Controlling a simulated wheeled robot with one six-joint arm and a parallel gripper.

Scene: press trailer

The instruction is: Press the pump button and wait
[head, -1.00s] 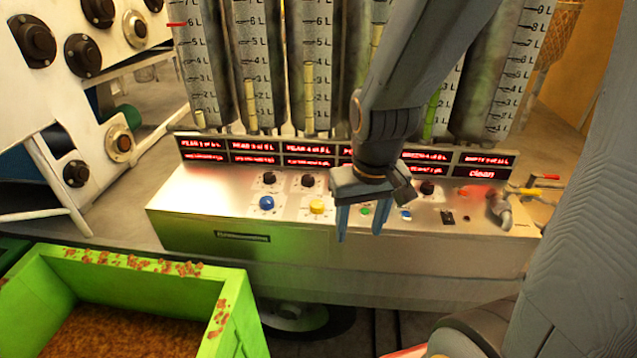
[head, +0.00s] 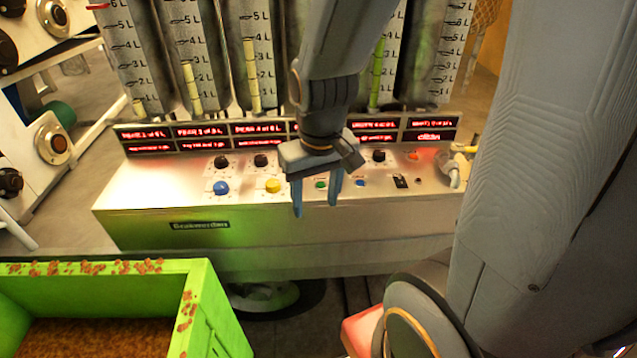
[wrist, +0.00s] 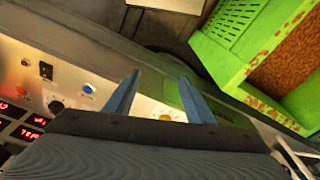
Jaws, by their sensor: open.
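The metal control panel (head: 150,190) carries a row of coloured buttons: a large blue one (head: 221,187), a yellow one (head: 273,185), a small green one (head: 320,184) and a small blue one (head: 360,182). I cannot tell from labels which is the pump button. My gripper (head: 316,208) is open and empty in front of the panel, its fingers pointing down either side of the green button in the picture. No contact is visible. In the wrist view the fingers (wrist: 160,78) are apart, with a yellow button (wrist: 166,117) and a blue button (wrist: 88,88) nearby.
Tall graduated cylinders (head: 255,60) stand behind the panel, above red-lit displays (head: 258,129). A green bin (head: 215,320) with brown grainy contents is at the front left. White equipment with round knobs (head: 52,145) is at the left. A tap (head: 455,165) sits at the panel's right end.

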